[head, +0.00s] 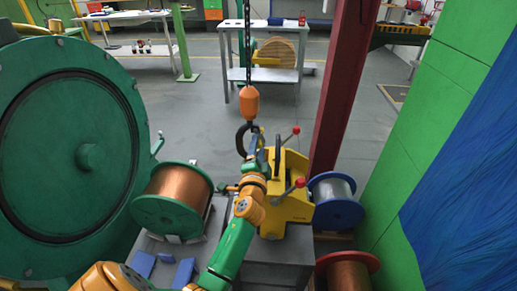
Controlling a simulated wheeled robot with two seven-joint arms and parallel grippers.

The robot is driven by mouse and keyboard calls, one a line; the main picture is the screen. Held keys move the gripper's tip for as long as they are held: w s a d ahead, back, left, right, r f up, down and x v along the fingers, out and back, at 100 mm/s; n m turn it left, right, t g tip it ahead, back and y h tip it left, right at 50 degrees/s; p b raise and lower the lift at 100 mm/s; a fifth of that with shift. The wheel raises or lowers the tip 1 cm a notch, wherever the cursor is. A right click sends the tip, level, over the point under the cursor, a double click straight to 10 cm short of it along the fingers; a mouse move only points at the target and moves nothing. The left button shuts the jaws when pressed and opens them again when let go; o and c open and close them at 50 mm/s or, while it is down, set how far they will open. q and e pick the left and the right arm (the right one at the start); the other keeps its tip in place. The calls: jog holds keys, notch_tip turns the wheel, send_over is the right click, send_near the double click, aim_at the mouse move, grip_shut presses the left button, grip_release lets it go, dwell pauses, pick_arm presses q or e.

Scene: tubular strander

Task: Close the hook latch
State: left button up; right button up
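A dark hook (241,140) hangs below an orange hook block (249,104) on a chain (247,45), near the picture's middle. The latch on the hook is too small to make out. My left gripper (258,140) is at the end of the green and orange arm that rises from the bottom. It is close beside the hook on its right; I cannot tell whether they touch. Its fingers are small and partly hidden, so their opening is unclear. My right gripper is not in view.
A yellow machine part (288,195) with red-knobbed levers stands just right of my arm. A copper spool (178,194) is left, a blue-flanged spool (335,200) right. A large green drum (70,150) fills the left. A dark red post (343,90) rises behind. Floor beyond is open.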

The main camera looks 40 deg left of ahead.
pick_arm(q)
jog(key=v, duration=0.7)
